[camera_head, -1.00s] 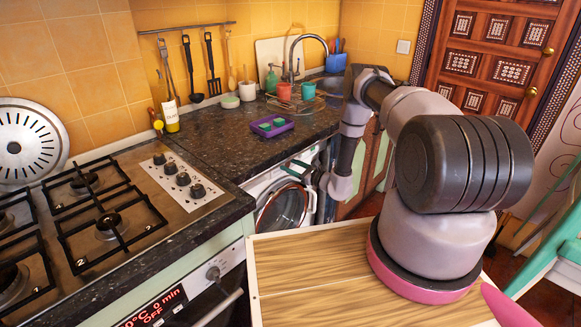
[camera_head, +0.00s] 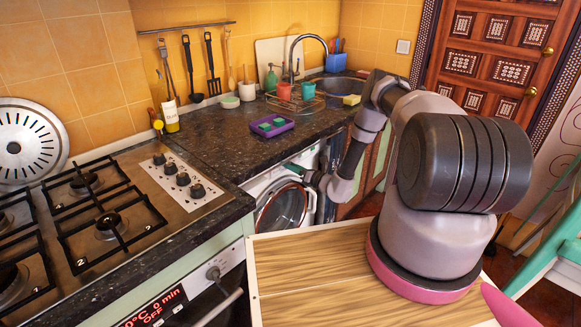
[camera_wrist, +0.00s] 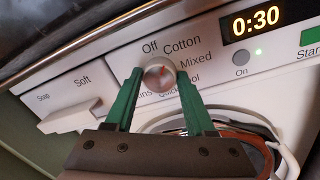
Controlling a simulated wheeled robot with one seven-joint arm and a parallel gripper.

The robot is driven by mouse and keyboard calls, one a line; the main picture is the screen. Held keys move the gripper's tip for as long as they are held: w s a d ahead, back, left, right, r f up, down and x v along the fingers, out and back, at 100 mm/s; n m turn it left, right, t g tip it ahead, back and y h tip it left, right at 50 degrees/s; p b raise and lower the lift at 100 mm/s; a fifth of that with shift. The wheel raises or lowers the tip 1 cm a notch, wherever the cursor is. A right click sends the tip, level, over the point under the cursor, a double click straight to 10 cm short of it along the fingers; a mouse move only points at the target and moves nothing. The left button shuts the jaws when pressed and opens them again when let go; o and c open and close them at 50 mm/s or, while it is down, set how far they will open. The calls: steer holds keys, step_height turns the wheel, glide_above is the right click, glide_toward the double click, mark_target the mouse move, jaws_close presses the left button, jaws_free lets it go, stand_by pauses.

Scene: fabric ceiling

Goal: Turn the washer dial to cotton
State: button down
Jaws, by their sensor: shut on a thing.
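The washer (camera_head: 262,189) stands under the counter, its round door (camera_head: 285,207) facing out. In the wrist view its silver dial (camera_wrist: 159,74) sits on the white panel below the words "Off" and "Cotton". "Mixed" and other partly hidden labels are to the right and below. My gripper (camera_wrist: 159,76) is shut on the dial, one green finger on each side. I cannot make out which label the dial points to. In the head view my gripper (camera_head: 291,167) is at the washer's upper front, and the dial is not clearly visible there.
The panel display (camera_wrist: 256,22) reads 0:30, with a green light near "On". The detergent drawer (camera_wrist: 70,115) is at left. The dark counter edge (camera_head: 262,180) runs just above my gripper. The stove (camera_head: 105,215) is at left, and a wooden top (camera_head: 310,280) is in front.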

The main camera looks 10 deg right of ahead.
steer(key=shift+m, duration=0.6)
steer(key=shift+f, duration=0.1)
steer(key=shift+c, duration=1.2)
jaws_free()
steer(key=v, duration=1.1)
